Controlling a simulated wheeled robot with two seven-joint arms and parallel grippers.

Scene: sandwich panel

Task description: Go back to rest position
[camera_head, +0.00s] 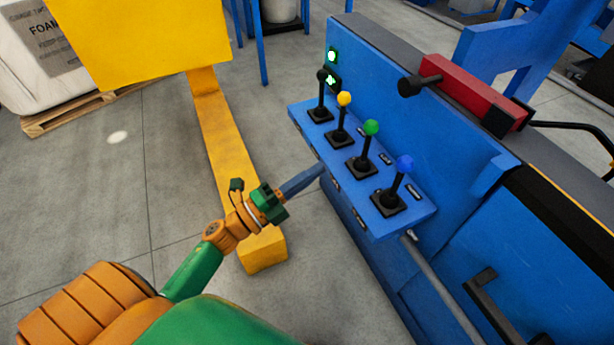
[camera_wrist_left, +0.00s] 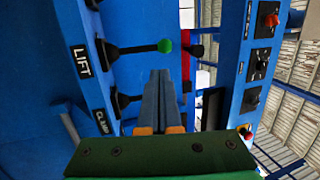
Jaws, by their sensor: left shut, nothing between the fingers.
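My left gripper (camera_head: 318,170) is shut and empty in the head view, its blue-grey fingers beside the front edge of the blue lever panel (camera_head: 345,205). I cannot tell whether the tips touch the panel. The left wrist view also shows the shut fingers (camera_wrist_left: 160,85), with a green-knobbed lever beyond them. The panel carries levers with a black knob (camera_head: 322,75), a yellow knob (camera_head: 344,99), a green knob (camera_head: 371,128) and a blue knob (camera_head: 405,163). My right gripper is not in view.
A yellow post (camera_head: 225,150) with a yellow box stands just behind my left arm. The blue machine body (camera_head: 430,130) with a red part (camera_head: 470,90) fills the right side. A pallet (camera_head: 60,115) with a white sack stands far left. Grey floor (camera_head: 90,200) is open at left.

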